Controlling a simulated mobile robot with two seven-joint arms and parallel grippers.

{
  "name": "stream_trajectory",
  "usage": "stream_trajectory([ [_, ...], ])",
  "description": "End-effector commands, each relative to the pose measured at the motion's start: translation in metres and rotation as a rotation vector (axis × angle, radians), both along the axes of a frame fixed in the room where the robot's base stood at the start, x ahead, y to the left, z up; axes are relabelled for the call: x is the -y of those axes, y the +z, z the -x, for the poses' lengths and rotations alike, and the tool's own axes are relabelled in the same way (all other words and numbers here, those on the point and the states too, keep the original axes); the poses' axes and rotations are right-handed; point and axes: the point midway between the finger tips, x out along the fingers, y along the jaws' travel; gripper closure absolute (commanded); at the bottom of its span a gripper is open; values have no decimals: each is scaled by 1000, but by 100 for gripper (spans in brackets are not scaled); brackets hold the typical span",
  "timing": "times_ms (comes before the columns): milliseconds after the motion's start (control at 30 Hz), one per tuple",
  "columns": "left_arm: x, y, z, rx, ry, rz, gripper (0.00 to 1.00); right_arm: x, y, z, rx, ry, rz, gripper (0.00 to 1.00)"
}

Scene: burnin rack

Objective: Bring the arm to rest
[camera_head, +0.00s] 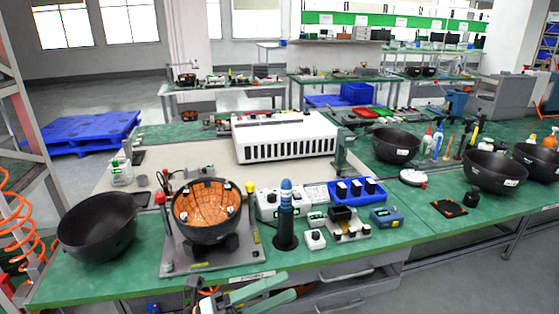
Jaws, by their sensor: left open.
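My left gripper (289,285) shows at the bottom of the head view, in front of the near edge of the green workbench (130,281). Its two grey-green fingers point to the right and stand apart, with nothing visible between them. It looks clear of the bench items. Most of the left arm is out of the frame. My right gripper is not in view.
Behind the gripper stand a fixture holding a black bowl with an orange inside (207,208), a black bowl (97,226) and a dark blue-topped cylinder (286,215). A white slotted unit (286,137) sits farther back. Drawers (345,290) lie under the bench edge.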

Motion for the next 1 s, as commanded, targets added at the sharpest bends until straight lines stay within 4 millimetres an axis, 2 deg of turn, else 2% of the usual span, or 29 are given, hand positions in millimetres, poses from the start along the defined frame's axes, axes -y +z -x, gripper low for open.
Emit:
stream_trajectory([
  [67, -14, -8, -9, -214, 120, 137, 34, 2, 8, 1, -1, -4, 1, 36],
  [167, -41, -35, -19, -491, 278, 292, 34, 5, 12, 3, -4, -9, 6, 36],
  [267, -72, -77, -17, -777, 439, 434, 34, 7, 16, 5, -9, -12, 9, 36],
  [300, -84, -97, -12, -893, 504, 486, 34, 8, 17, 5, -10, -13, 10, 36],
  [367, -103, -130, 2, -1071, 603, 562, 34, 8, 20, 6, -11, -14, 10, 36],
  [467, -130, -184, 38, -1353, 764, 673, 34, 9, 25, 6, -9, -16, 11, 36],
  [500, -138, -203, 56, -1455, 822, 713, 34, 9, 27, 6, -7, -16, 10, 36],
  [600, -152, -240, 97, -1658, 938, 785, 34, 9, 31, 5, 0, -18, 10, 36],
  [700, -159, -261, 129, -1790, 1015, 830, 34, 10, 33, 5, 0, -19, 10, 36],
  [800, -162, -272, 147, -1860, 1057, 852, 34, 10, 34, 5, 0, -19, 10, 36],
  [1000, -163, -276, 152, -1881, 1069, 858, 34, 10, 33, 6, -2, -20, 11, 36],
])
